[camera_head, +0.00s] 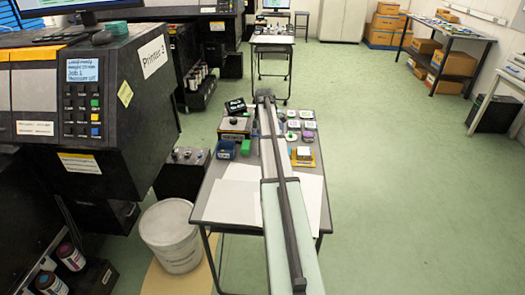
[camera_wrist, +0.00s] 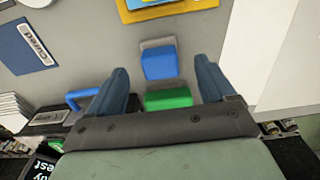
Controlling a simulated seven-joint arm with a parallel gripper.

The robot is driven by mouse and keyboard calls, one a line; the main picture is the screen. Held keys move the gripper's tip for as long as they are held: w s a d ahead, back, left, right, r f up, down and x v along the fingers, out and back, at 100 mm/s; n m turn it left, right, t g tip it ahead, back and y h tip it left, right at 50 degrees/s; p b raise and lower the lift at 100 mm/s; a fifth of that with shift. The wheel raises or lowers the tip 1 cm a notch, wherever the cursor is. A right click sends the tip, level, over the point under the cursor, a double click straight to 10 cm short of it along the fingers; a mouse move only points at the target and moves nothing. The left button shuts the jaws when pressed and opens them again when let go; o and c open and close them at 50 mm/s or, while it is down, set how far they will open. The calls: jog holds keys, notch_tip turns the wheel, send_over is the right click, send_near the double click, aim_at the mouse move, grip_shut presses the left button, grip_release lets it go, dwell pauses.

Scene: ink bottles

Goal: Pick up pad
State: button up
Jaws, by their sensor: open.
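In the wrist view, my gripper (camera_wrist: 160,74) is open, with its two blue-grey fingers spread apart. A blue block with a grey end (camera_wrist: 159,62) shows between and just beyond the fingertips, and a green block (camera_wrist: 168,98) shows closer to the palm. Neither is gripped. I cannot tell which thing is the pad. In the head view, a green block (camera_head: 246,147) and a blue piece (camera_head: 225,150) are on the small table, left of my arm. My arm crosses the table there and hides part of it; the fingers cannot be made out.
The table (camera_head: 211,196) also holds white sheets (camera_head: 233,200), several small round-topped items (camera_head: 308,137) and a yellow-orange tray (camera_head: 302,164). A dark printer (camera_head: 120,140) and a white bucket (camera_head: 171,236) stand to the left. The green floor (camera_head: 400,180) to the right is clear.

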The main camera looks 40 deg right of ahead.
notch_tip(320, 180, down, 5)
jog(key=shift+w+a+r, duration=0.1)
jog(key=shift+w+a, duration=0.05)
jog(key=shift+c, duration=0.2)
jog(key=c, duration=1.1)
